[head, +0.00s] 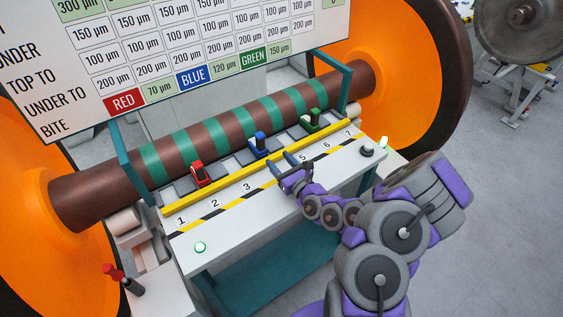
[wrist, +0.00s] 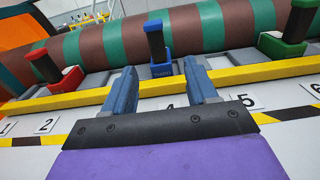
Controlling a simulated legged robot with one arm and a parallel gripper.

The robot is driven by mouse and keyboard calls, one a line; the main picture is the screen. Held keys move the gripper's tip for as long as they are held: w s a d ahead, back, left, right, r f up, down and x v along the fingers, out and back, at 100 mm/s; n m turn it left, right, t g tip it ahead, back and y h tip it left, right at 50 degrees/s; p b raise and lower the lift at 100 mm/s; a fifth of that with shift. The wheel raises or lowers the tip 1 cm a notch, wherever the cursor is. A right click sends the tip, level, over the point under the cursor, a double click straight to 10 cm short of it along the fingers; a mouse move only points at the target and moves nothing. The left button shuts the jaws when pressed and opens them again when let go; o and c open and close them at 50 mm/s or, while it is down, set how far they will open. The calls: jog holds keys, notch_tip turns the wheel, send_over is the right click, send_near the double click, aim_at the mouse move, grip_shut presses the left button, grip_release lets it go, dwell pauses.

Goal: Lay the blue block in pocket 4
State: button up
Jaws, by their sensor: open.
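The blue block (head: 258,145) stands upright behind the yellow bar, below the striped roller. In the wrist view the blue block (wrist: 160,60) is beyond my gripper's fingertips and centred between them. It lines up roughly with the partly hidden label 4 (wrist: 170,106), so it stands at pocket 4; I cannot tell how fully it is seated. My gripper (head: 281,161) is open and empty at the front side of the yellow bar, apart from the block. My gripper (wrist: 162,76) also shows with both fingers spread in the wrist view.
A red block (head: 199,174) stands left, near label 2, and a green block (head: 311,121) right, near label 6. The yellow bar (head: 222,181) runs before the pockets. The striped roller (head: 200,141) lies behind. A sign board (head: 150,60) hangs above.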

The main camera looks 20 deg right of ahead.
jog(key=shift+s+d, duration=0.15)
jog(key=shift+s, duration=0.1)
jog(key=s+a+r+n+g+y, duration=0.3)
jog(key=a+r+n+y, duration=0.3)
jog(key=a+r, duration=0.2)
jog(key=s+a+r+n+g+y, duration=0.2)
jog(key=s+a+r+n+y, duration=0.2)
jog(key=a+r+n+y, duration=0.25)
jog(key=s+a+r+n+g, duration=0.3)
jog(key=s+a+n+g, duration=0.25)
jog(key=s, duration=0.25)
jog(key=s+a+r+n+g, duration=0.3)
jog(key=s+a+n+g, duration=0.25)
jog(key=s+g, duration=0.2)
jog(key=s+d+f+n+g+h, duration=0.25)
jog(key=s+n+h, duration=0.2)
jog(key=s, duration=0.35)
jog(key=s+d+f+n+g+h, duration=0.2)
jog(key=s+d+n+h, duration=0.1)
jog(key=s+h, duration=0.3)
jog(key=s+d+t+h, duration=0.1)
jog(key=s+d+h, duration=0.1)
jog(key=d, duration=0.6)
jog(key=s+d+n+t+h, duration=0.1)
jog(key=s+d+t+h, duration=0.1)
jog(key=d+h, duration=0.3)
jog(key=d, duration=0.3)
jog(key=shift+s+d+h, duration=0.15)
jog(key=shift+s+h, duration=0.15)
jog(key=shift+s, duration=0.1)
